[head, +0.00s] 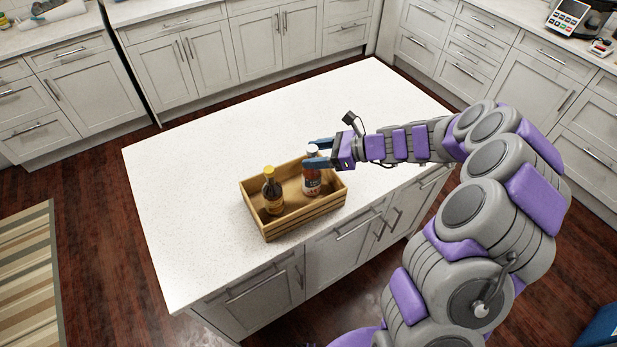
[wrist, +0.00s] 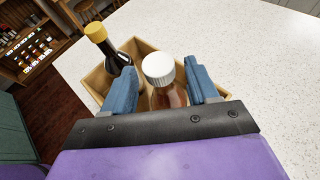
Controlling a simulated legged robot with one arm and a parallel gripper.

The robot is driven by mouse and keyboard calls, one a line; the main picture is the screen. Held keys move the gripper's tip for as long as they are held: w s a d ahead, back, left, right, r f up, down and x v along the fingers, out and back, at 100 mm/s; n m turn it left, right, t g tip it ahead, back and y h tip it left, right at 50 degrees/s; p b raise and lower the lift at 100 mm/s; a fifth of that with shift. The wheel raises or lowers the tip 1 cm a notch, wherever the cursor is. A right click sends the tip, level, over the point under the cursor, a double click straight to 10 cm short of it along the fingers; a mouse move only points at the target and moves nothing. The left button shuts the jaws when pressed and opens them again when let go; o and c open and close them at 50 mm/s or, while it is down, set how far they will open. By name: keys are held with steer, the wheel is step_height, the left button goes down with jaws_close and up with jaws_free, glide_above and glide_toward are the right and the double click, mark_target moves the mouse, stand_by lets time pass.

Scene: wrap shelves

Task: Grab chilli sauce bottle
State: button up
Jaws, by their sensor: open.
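A bottle with a white cap and reddish-brown contents (head: 311,180) stands upright in the right part of a wooden crate (head: 290,228) on the white island; I take it as the chilli sauce, though its label is too small to read. A dark bottle with a yellow cap (head: 271,192) stands in the crate's left part. My gripper (head: 318,153) is at the white-capped bottle's upper part. In the wrist view my gripper (wrist: 165,90) is open, with its blue fingers on either side of the white-capped bottle (wrist: 162,72). The bottle's lower part is hidden there.
The white island top (head: 210,150) is clear around the crate, which sits near its front edge. Cabinets (head: 200,60) line the back and right. A striped rug (head: 30,275) lies on the floor at left. A card terminal (head: 568,14) is far right.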

steer(key=shift+x, duration=0.9)
steer(key=shift+w+a+f+b, duration=0.2)
steer(key=shift+a+f+b, duration=0.15)
steer(key=shift+b, duration=0.1)
steer(key=shift+d+r, duration=0.1)
steer(key=shift+d, duration=0.15)
steer(key=shift+a, duration=0.8)
steer(key=c, duration=0.5)
steer(key=shift+c, duration=0.6)
steer(key=shift+d, duration=0.6)
jaws_close()
steer(key=shift+a, duration=0.1)
